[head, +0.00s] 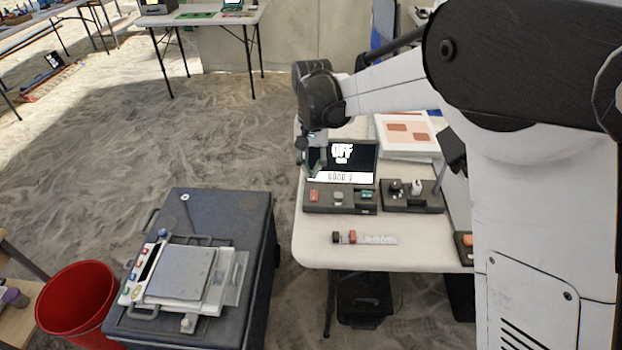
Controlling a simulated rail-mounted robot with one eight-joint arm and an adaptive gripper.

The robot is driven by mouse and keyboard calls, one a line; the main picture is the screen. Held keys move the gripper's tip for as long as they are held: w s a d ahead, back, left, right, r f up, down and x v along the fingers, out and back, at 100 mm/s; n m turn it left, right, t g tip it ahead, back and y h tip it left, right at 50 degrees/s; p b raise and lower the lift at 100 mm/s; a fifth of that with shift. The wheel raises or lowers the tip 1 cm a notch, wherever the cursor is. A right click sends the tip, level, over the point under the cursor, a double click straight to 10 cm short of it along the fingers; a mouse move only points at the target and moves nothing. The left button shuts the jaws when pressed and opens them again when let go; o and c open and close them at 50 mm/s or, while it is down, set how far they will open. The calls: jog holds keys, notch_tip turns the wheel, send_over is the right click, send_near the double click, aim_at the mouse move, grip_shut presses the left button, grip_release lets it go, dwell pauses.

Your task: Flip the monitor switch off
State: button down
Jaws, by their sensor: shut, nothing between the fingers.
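A monitor (356,166) stands on the white table. Its dark screen shows large white text that looks like "OFF", above a bright white strip. A dark control box (326,208) lies in front of it with a red, a grey and a teal part on top. A second dark box (411,208) with a knob and a light-coloured part is to its right. I cannot tell which part is the monitor switch. My gripper (313,172) points down in front of the screen's left edge, above the left box. It is shut and empty; contact with the box is not clear.
A white table (312,250) carries the boxes, a small row of coloured pieces (364,238) and a white panel with reddish squares (408,136). A dark case (240,225) with a white device (180,285) and a red bin (77,300) stand at left.

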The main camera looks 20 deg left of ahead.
notch_tip(320, 180, up, 6)
jog(key=shift+s+d, duration=0.15)
jog(key=shift+s, duration=0.3)
jog(key=shift+d+r, duration=0.1)
jog(key=s+d+r+m+t, duration=0.1)
jog(key=d+r, duration=0.3)
jog(key=d, duration=0.4)
jog(key=s+d+r+t+y, duration=0.1)
jog(key=s+d+r, duration=0.15)
jog(key=d, duration=0.55)
jog(key=s+d+r+m+t, duration=0.15)
jog(key=d+r, duration=0.25)
jog(key=d, duration=0.4)
jog(key=s+d+f+t, duration=0.1)
jog(key=s+d+t, duration=0.1)
jog(key=s+d, duration=0.5)
jog(key=s+d+f+m+t, duration=0.1)
jog(key=s+d+f+t, duration=0.1)
jog(key=s+d, duration=0.5)
jog(key=d, duration=0.4)
jog(key=shift+t+h, duration=0.3)
jog(key=shift+t, duration=0.05)
jog(key=shift+d, duration=0.1)
